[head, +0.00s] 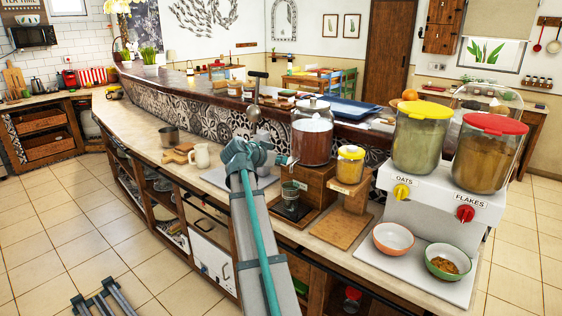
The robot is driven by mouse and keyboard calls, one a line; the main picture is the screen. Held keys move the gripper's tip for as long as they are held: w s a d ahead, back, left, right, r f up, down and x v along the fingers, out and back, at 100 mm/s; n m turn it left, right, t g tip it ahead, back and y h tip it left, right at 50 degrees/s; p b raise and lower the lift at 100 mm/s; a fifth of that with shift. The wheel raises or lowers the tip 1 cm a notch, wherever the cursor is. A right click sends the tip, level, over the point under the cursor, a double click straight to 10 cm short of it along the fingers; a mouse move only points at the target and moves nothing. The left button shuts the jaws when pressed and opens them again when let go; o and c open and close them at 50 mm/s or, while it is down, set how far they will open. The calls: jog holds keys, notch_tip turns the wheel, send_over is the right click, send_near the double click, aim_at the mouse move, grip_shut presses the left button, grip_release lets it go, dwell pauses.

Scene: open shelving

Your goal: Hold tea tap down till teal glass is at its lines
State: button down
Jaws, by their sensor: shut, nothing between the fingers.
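The tea dispenser (312,138) is a lidded glass jar with a brownish-pink filling, set on a wooden stand (318,180). Its tap (291,161) sticks out at the jar's lower left. A small teal glass (290,192) stands below the tap on a dark tray (293,211). Its lines and fill level are too small to make out. My gripper (268,158) is shut and empty, just left of the tap and at about its height. I cannot tell whether it touches the tap.
A yellow-lidded jar (350,164) on a wooden stand is right of the dispenser. Further right are oats (421,137) and flakes (485,152) dispensers with bowls below.

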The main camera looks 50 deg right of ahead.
jog(key=shift+r, duration=0.1)
jog(key=a+r, duration=0.7)
jog(key=r, duration=0.3)
jog(key=shift+a+r, duration=0.25)
jog(key=shift+a, duration=0.15)
dwell(0.3)
